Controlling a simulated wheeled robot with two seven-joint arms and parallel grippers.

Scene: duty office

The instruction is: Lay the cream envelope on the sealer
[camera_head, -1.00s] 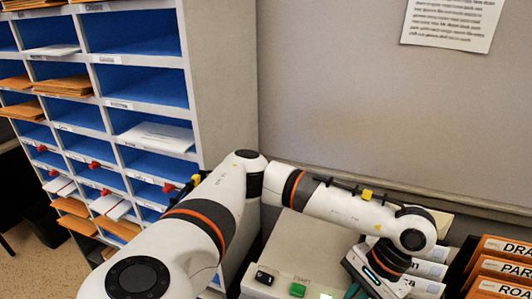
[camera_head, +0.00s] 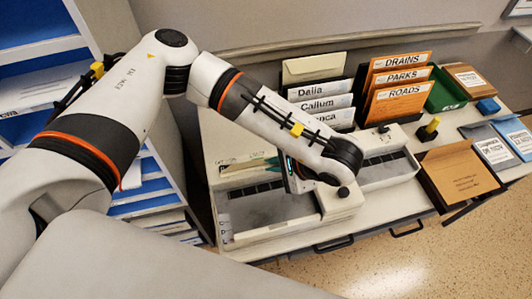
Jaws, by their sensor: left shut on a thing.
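A cream envelope (camera_head: 314,68) stands upright at the back of a rack, behind white cards marked Dalia, Callum and Bianca. My left arm comes in from the left, and its gripper (camera_head: 292,180) points down over a pale desktop machine (camera_head: 262,228) with a dark recessed bed. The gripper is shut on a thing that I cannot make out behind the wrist. A second pale machine (camera_head: 402,168) stands to its right; I cannot tell which is the sealer. My right gripper is not in view.
Orange folders marked Drains, Parks and Roads (camera_head: 398,100) stand behind the machines. A brown envelope (camera_head: 460,175) lies in a tray at the right. A yellow-handled stamp (camera_head: 428,130) stands nearby. Blue pigeonholes (camera_head: 45,90) are at the left.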

